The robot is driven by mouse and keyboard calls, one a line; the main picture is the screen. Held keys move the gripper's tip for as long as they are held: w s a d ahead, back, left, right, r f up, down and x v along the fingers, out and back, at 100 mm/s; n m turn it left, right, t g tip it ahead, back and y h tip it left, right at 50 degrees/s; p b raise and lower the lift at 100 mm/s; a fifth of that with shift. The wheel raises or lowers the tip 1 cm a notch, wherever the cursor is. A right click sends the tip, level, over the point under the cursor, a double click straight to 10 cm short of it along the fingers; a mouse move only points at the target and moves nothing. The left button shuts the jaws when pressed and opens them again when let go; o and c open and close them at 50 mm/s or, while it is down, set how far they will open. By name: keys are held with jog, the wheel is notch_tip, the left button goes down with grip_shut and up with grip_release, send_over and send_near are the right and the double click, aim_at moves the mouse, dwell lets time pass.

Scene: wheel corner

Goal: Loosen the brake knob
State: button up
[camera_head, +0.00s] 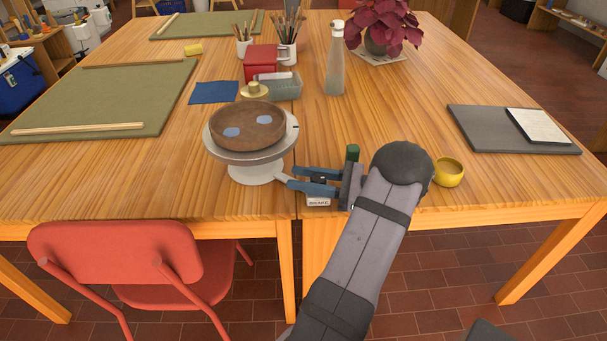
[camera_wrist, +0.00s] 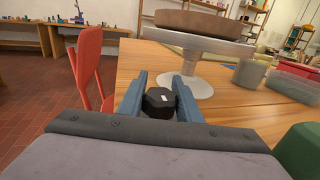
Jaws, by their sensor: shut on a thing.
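The brake knob (camera_wrist: 160,103) is black and faceted with a small white mark on top, low beside the wheel's foot. My gripper (camera_wrist: 160,82) is shut on it, one blue finger on each side. In the head view my gripper (camera_head: 297,178) reaches in from the right, and the fingers mostly cover the knob. A small label reading BRAKE (camera_head: 318,202) sits just in front of the knob. The wheel (camera_head: 256,172) has a pale round top on a white pedestal. A brown bowl (camera_head: 246,136) with blue patches rests on it.
A yellow cup (camera_head: 449,173) stands right of my wrist, and a green object (camera_head: 352,153) stands close behind my gripper. A glass bottle (camera_head: 335,65) and a red box (camera_head: 260,61) are farther back. A red chair (camera_head: 120,250) is at the front left.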

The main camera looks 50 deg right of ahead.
dwell(0.3)
jog(key=o, duration=1)
jog(key=shift+o, duration=0.2)
jog(key=shift+s, duration=0.1)
jog(key=shift+v, duration=3.6)
